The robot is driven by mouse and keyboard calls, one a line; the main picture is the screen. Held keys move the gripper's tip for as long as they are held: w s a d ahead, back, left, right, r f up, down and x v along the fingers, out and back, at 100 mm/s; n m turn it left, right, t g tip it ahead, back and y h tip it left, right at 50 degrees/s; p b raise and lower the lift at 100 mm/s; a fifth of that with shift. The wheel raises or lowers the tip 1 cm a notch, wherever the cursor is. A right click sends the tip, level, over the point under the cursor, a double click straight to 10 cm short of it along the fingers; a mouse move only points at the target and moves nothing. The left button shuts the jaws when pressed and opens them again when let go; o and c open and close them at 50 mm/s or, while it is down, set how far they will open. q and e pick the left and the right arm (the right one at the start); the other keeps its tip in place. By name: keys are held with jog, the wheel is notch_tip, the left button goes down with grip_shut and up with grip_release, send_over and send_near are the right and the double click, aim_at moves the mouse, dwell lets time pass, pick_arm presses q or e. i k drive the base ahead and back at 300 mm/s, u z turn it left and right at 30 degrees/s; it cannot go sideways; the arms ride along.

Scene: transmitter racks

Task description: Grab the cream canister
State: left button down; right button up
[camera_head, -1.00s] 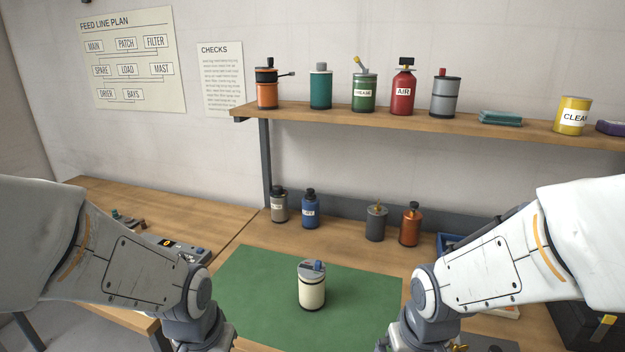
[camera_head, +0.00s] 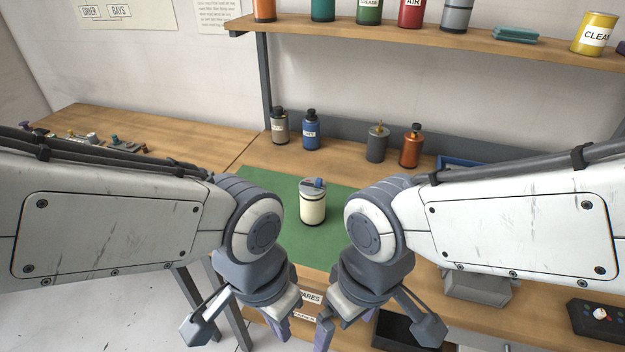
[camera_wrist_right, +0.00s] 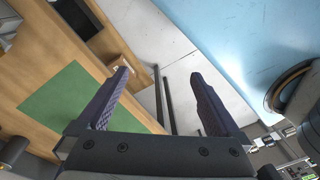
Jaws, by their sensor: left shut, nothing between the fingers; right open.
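The cream canister (camera_head: 313,208), a cream cylinder with a grey lid and a blue piece on top, stands upright on the green mat (camera_head: 285,188) on the bench. In the head view it shows between my two forearms, beyond both grippers. My left gripper (camera_head: 284,330) is shut and empty, low in front of the bench, partly cut off. My right gripper (camera_head: 324,334) is beside it, also partly cut off. In the right wrist view my right gripper (camera_wrist_right: 160,75) is open with nothing between its fingers. The canister is not seen in that view.
Grey, blue, dark and orange containers (camera_head: 311,130) stand at the back of the bench. A shelf (camera_head: 400,37) above holds several more containers. The mat around the canister is clear.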

aim_at(312, 199)
jog(key=u, duration=0.5)
jog(key=k, duration=0.6)
jog(key=u, duration=0.75)
jog(key=i, duration=1.45)
jog(key=z, duration=0.8)
